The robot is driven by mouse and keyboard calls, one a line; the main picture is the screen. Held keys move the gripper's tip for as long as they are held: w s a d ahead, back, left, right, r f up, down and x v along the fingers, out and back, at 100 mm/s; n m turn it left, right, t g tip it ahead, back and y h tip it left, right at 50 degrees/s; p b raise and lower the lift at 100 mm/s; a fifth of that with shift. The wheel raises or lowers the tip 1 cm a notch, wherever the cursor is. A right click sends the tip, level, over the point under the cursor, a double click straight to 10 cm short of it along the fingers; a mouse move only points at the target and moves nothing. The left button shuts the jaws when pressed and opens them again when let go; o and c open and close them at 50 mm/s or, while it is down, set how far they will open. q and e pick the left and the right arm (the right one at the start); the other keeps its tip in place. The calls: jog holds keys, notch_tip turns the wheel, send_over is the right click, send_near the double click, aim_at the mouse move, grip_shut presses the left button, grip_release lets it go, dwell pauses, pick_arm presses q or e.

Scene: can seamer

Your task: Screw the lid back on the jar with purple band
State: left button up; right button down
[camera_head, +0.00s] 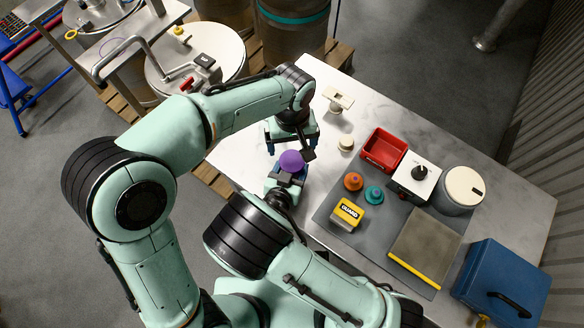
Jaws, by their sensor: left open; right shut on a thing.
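A purple round thing (291,160) shows between my two grippers. Whether it is the jar, its lid or both together I cannot tell, and no separate band can be made out. My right gripper (288,174) is shut on it from the near side, over the left part of the table. My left gripper (292,148) is open just beyond it, pointing down, with its fingers partly hidden; I cannot tell whether they touch it. A small cream round piece (346,144) stands on the table to the right, apart from both grippers.
On the white table (505,195) are an orange knob-like piece (353,181), a teal one (373,194), a yellow box (347,214), a red bin (384,150), a black-knobbed device (417,180), a round canister (463,187) and a blue case (501,283). A grey mat (375,240) lies in front.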

aim_at(292, 161)
pick_arm(q)
notch_tip(292, 161, down, 8)
jog(key=shift+f, duration=0.1)
dwell(0.5)
jog(key=c, duration=1.1)
jog(key=shift+m, duration=0.9)
jog(key=o, duration=1.2)
jog(key=shift+o, duration=0.2)
